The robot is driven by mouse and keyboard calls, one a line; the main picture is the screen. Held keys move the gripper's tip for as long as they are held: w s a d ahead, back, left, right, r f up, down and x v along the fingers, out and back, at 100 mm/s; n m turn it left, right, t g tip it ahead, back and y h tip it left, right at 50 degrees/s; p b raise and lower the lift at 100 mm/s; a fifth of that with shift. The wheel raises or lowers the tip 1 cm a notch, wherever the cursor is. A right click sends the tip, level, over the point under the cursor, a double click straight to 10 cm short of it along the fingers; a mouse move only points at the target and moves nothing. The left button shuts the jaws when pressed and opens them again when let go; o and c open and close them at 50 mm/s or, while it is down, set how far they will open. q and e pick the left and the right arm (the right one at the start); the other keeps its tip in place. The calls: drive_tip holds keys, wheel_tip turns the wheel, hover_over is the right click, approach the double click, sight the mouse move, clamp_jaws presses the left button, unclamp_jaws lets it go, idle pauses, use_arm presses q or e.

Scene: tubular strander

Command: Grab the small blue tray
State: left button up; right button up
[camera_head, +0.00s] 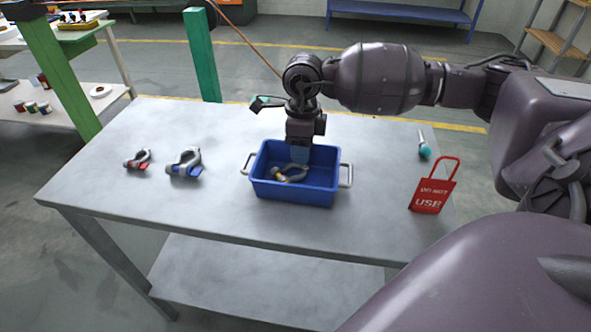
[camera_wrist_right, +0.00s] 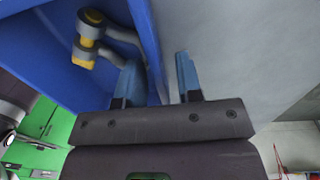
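The small blue tray (camera_head: 295,190) stands on the grey table, with a metal handle at each end. A grey shackle with a yellow pin (camera_head: 290,174) lies inside it, also seen in the right wrist view (camera_wrist_right: 90,35). My right gripper (camera_head: 299,154) points down at the tray's back wall. In the right wrist view its two blue fingers (camera_wrist_right: 160,78) straddle the tray wall (camera_wrist_right: 150,45), one inside and one outside. A gap shows between the outer finger and the wall, so the gripper looks open. My left gripper is not in view.
A red-pinned shackle (camera_head: 138,160) and a blue-pinned shackle (camera_head: 185,164) lie left of the tray on the table (camera_head: 120,200). A red "do not use" tag (camera_head: 431,192) and a teal-ended item (camera_head: 424,150) lie right. A green post (camera_head: 203,60) stands behind the table.

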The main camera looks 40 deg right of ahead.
drive_tip(key=shift+r, duration=0.1)
clamp_jaws()
drive_tip(key=shift+r, duration=0.1)
